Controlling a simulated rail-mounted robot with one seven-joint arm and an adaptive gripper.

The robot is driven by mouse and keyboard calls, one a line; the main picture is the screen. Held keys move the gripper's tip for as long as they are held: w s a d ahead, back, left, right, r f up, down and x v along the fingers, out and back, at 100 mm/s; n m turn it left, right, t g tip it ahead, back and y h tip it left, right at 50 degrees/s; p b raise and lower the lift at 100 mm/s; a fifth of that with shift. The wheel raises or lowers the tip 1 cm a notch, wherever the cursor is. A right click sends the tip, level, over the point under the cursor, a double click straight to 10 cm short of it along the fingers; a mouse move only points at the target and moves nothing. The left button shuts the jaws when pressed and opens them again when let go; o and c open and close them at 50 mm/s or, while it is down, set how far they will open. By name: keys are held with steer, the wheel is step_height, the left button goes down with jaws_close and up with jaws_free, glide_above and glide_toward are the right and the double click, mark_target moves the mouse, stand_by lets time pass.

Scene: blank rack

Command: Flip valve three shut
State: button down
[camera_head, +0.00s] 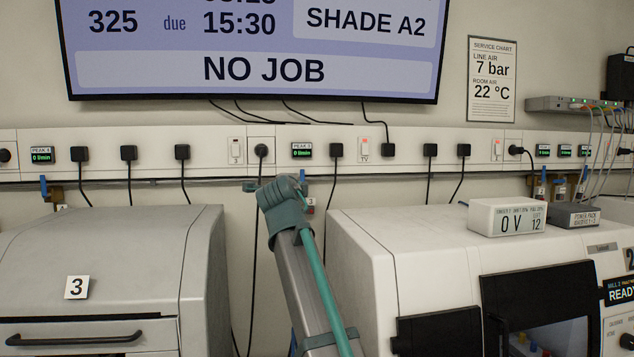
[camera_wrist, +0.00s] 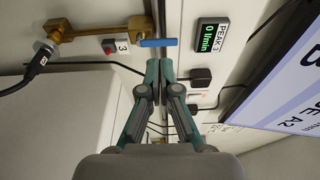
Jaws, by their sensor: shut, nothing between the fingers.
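In the wrist view, a brass fitting (camera_wrist: 85,33) runs across the top left, with a black hose end (camera_wrist: 40,62) on its left. A blue lever (camera_wrist: 158,43) lies crosswise in the picture at its right end. A small plate marked 3 (camera_wrist: 122,46) with a red spot sits just left of the lever. My gripper (camera_wrist: 159,66) is shut and empty, its fingertips just short of the lever; I cannot tell whether they touch. In the head view, my gripper (camera_head: 288,188) covers most of this valve. The plate (camera_head: 310,201) shows partly beside it.
A socket rail (camera_head: 400,140) with plugs and hanging cords runs along the wall. A grey machine marked 3 (camera_head: 110,260) stands at left, a white machine (camera_head: 400,240) at right. Another blue-handled valve (camera_head: 43,186) is at far left. A screen (camera_head: 250,50) hangs above.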

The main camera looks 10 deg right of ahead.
mark_target(324, 174)
steer(key=d+m+h, duration=0.1)
steer(key=d, duration=0.5)
steer(key=shift+s+r+h, duration=0.2)
steer(key=shift+r+h, duration=0.1)
steer(key=shift+h, duration=0.1)
steer(key=shift+w+d, duration=0.1)
steer(key=shift+d, duration=0.05)
steer(key=p+x, duration=0.3)
steer(key=x, duration=0.7)
steer(key=shift+w, duration=0.2)
steer(key=a, duration=0.2)
steer(key=a+p, duration=0.1)
steer(key=a, duration=0.1)
steer(key=shift+s+a+f, duration=0.1)
steer(key=shift+s, duration=0.15)
